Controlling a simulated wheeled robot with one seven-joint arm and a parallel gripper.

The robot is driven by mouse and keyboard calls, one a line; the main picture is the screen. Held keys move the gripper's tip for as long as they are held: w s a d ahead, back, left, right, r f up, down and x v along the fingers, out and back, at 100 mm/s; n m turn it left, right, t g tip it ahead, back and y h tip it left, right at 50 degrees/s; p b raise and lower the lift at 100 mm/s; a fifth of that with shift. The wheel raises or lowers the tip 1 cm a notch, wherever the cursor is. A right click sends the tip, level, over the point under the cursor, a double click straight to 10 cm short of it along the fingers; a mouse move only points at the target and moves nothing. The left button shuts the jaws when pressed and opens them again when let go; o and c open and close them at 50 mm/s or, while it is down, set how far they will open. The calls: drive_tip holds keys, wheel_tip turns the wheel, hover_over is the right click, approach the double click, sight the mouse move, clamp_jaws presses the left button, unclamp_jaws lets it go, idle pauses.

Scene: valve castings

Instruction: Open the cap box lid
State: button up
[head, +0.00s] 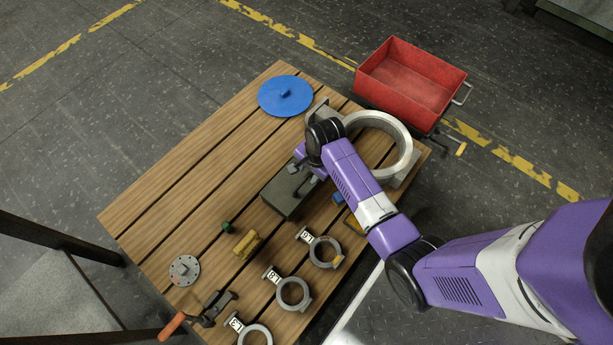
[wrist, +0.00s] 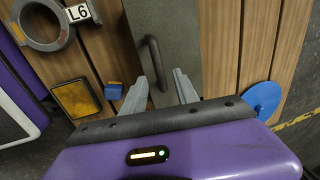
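The cap box (head: 284,196) is a dark grey-green box on the wooden table, partly hidden by my arm in the head view. In the wrist view its flat grey lid (wrist: 180,30) fills the middle and looks shut. A dark bar handle (wrist: 154,58) runs along the lid. My gripper (wrist: 159,76) is open, with its two pale fingers apart. The near end of the handle shows between the fingers, and I see no grip on it. In the head view my gripper (head: 303,178) is over the box; its height above the lid is hard to tell.
A blue disc (head: 286,95), a yellow block (head: 247,244) and several tagged ring castings (head: 293,293) lie around the box. A red bin (head: 410,80) stands beyond the table.

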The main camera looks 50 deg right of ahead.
drive_tip(key=shift+w+f+b, duration=0.25)
drive_tip(key=shift+f+b, duration=0.15)
drive_tip(key=shift+f, duration=0.85)
clamp_jaws()
idle(0.5)
